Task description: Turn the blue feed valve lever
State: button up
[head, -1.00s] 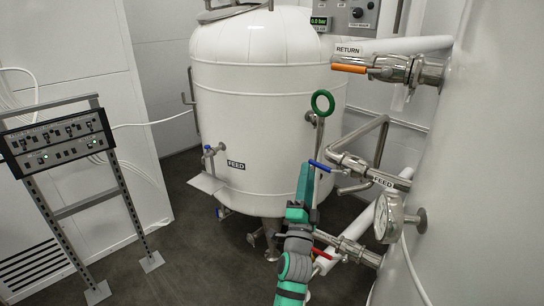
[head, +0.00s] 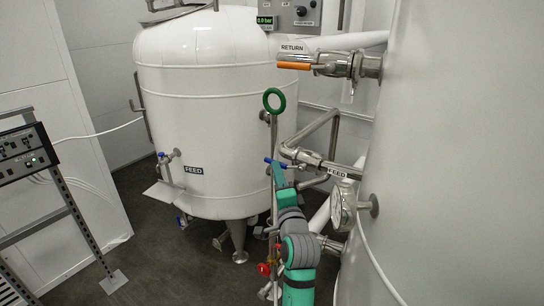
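My arm hides part of the lever and valve. The fingers are too small and covered to tell whether they are open, or whether they touch the lever. Another small blue-handled valve (head: 163,156) is on the white tank, left of that tank's own FEED label.
The orange RETURN valve lever (head: 294,66) is above. A green ring handle (head: 274,101) rises close behind my gripper. A pressure gauge (head: 342,205) and a large pale tank wall (head: 450,150) are close on the right. Open floor (head: 170,270) lies to the left.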

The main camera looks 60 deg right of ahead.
jog(key=x, duration=1)
jog(key=shift+w, duration=0.1)
grip_shut()
